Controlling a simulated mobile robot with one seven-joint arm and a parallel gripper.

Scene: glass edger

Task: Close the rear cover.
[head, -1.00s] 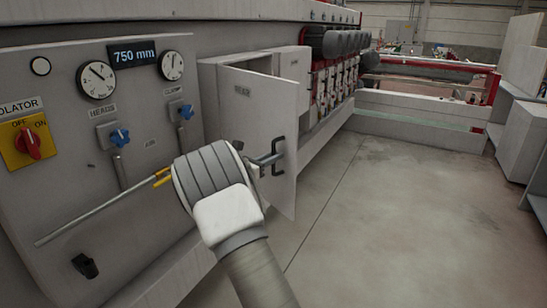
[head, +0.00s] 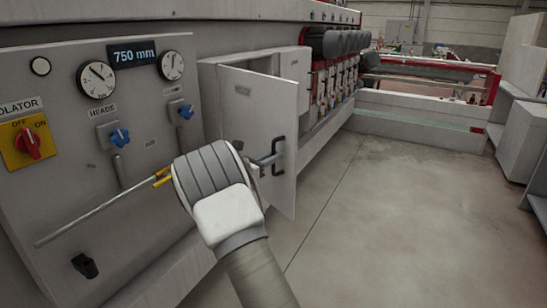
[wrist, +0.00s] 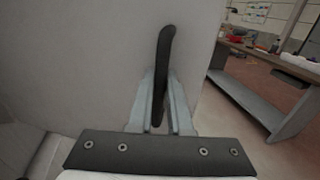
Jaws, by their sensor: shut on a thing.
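The rear cover (head: 262,105) is a pale grey hinged door on the machine's side, standing open at an angle in the head view. It carries a small label, blurred now. Its black bar handle (head: 281,143) is near the free edge. My gripper (head: 274,159) reaches the handle from the left, its fingers partly hidden by my wrist. In the wrist view the dark handle (wrist: 165,48) runs between the two fingers of my gripper (wrist: 163,95), which is shut on it. The pale door face (wrist: 90,60) fills the left of that view.
A second grey box (head: 293,66) stands just behind the cover. The control panel (head: 60,180) with gauges, blue knobs and a red isolator switch (head: 28,144) is at left. The floor (head: 390,220) at right is clear.

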